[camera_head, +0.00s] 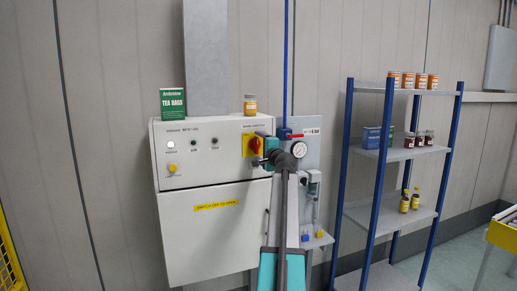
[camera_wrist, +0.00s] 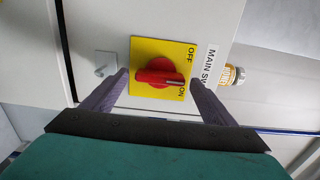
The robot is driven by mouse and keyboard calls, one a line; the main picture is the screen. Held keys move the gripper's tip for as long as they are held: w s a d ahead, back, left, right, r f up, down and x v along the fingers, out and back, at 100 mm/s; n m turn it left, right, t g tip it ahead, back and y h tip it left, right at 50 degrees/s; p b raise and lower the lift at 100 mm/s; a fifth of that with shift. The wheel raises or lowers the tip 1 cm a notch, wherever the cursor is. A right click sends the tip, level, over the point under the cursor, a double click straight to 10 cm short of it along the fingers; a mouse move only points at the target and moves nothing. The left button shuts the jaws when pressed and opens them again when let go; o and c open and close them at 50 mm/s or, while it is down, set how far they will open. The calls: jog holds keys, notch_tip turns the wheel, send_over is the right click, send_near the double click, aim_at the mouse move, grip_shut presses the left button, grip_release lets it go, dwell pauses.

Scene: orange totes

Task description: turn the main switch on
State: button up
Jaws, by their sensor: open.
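The main switch is a red rotary knob (camera_wrist: 160,78) on a yellow plate (camera_wrist: 150,50) marked OFF and ON. It also shows on the cabinet front in the head view (camera_head: 254,145). In the wrist view its bar lies nearly level, and its white mark at the right end sits nearer to ON than to OFF. My gripper (camera_wrist: 159,82) is open, with one finger on each side of the knob and gaps showing between fingers and knob. In the head view my gripper (camera_head: 266,150) is at the plate; its fingertips are partly hidden.
The white cabinet (camera_head: 185,255) carries a tea box (camera_head: 172,103) and a jar (camera_head: 250,105) on top. Its left lamp (camera_head: 171,144) looks lit. A gauge (camera_head: 299,150) and red-handled valve (camera_head: 297,136) are close right. A blue-post shelf (camera_head: 385,153) stands farther right.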

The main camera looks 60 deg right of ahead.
jog(key=b+v, duration=0.3)
jog(key=v, duration=1)
jog(key=shift+s+a, duration=0.1)
jog(key=shift+a, duration=0.05)
dwell(0.4)
